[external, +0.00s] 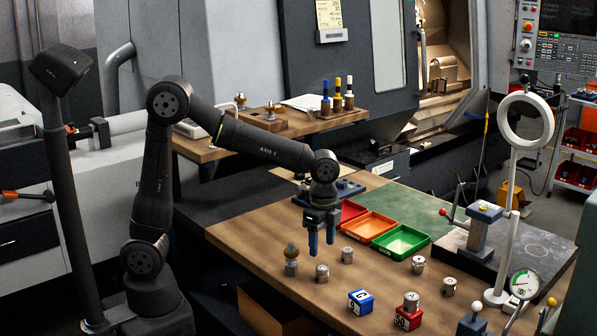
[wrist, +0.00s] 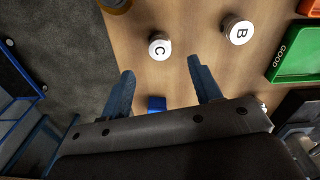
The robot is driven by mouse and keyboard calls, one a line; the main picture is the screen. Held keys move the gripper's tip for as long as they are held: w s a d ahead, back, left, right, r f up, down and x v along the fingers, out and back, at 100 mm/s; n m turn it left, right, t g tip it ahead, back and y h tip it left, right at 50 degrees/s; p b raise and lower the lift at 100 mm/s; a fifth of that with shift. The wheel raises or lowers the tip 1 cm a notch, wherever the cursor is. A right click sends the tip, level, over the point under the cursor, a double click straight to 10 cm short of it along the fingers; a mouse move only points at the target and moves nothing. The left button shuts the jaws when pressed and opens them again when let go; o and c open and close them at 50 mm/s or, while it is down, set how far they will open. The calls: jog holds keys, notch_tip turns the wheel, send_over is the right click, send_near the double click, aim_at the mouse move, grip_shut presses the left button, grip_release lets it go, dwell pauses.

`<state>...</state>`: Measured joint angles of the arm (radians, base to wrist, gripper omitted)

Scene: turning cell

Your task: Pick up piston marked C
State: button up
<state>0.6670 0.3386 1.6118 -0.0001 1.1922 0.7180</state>
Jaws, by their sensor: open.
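The piston marked C (wrist: 160,46) is a short silver cylinder with a white top, standing upright on the wooden bench in the wrist view. My gripper (wrist: 160,66) is open and empty. C shows just beyond its two blue fingertips, roughly in line with the gap between them, with no visible contact. In the external view my gripper (external: 321,245) points down above the bench, over the small silver pistons. A piston (external: 322,273) stands below it, probably C, but its letter cannot be read there.
The piston marked B (wrist: 238,30) stands right of C, near the green GOOD tray (wrist: 300,50). The external view shows red, orange and green trays (external: 401,241), a blue block (external: 361,301), a red block (external: 408,317) and a knobbed item (external: 291,262) close by the gripper.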

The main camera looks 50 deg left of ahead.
aim_at(322, 268)
notch_tip(322, 268, down, 9)
jog(key=shift+d+r, duration=0.15)
jog(key=shift+r, duration=0.05)
jog(key=c, duration=1.1)
jog(key=shift+r, duration=0.1)
